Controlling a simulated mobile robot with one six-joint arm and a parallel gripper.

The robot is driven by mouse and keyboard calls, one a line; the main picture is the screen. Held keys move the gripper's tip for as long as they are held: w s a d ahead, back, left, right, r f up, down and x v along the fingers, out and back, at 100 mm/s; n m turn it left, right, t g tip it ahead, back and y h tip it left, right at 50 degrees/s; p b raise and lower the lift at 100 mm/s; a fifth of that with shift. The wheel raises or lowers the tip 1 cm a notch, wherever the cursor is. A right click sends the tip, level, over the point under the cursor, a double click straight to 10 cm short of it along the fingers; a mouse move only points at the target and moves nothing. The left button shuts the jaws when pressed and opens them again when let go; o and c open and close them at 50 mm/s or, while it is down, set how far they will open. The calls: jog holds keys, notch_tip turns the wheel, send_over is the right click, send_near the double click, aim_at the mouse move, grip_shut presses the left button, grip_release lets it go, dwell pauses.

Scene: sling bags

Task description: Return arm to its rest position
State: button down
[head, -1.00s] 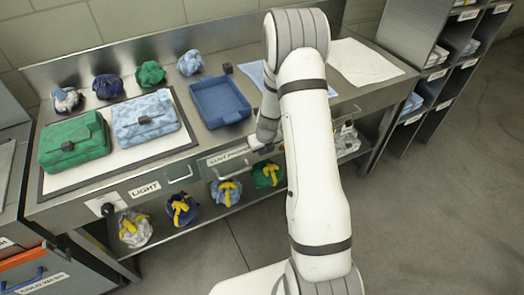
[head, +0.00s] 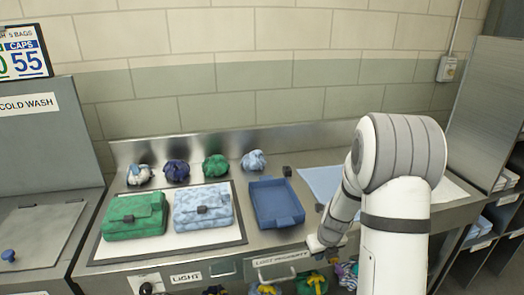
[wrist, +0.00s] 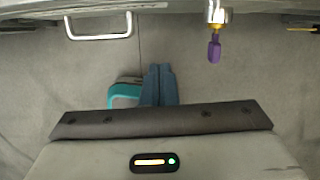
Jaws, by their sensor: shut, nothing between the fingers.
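My arm (head: 395,225) rises at the right of the head view. It bends over at a grey-banded joint, and its far end comes down at the front edge of the steel counter, right of the blue tray (head: 276,203). In the wrist view my gripper (wrist: 159,68) is shut, its two blue fingers side by side with nothing between them. In the head view the fingers cannot be made out.
A green bag (head: 134,216) and a pale blue patterned bag (head: 203,208) lie on a white board left of the tray, with several bundles behind. A drawer handle (wrist: 98,36) and a hanging purple piece (wrist: 214,48) are ahead of my gripper. Shelves (head: 480,225) stand right.

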jog(key=s+a+r+n, duration=0.3)
jog(key=s+r+n, duration=0.2)
jog(key=r+n, duration=0.25)
jog(key=s+a+r+n, duration=0.2)
jog(key=s+r+n, duration=0.2)
jog(key=r+n, duration=0.4)
jog(key=s+a+r+n, duration=0.1)
jog(key=s+r+n, duration=0.2)
jog(key=s+n, duration=0.4)
jog(key=s+a+r+n, duration=0.1)
jog(key=s+r+n, duration=0.2)
jog(key=s+n, duration=0.4)
jog(key=shift+s+a+r+n, duration=0.25)
jog(key=shift+a+n, duration=0.05)
jog(key=shift+n, duration=1.75)
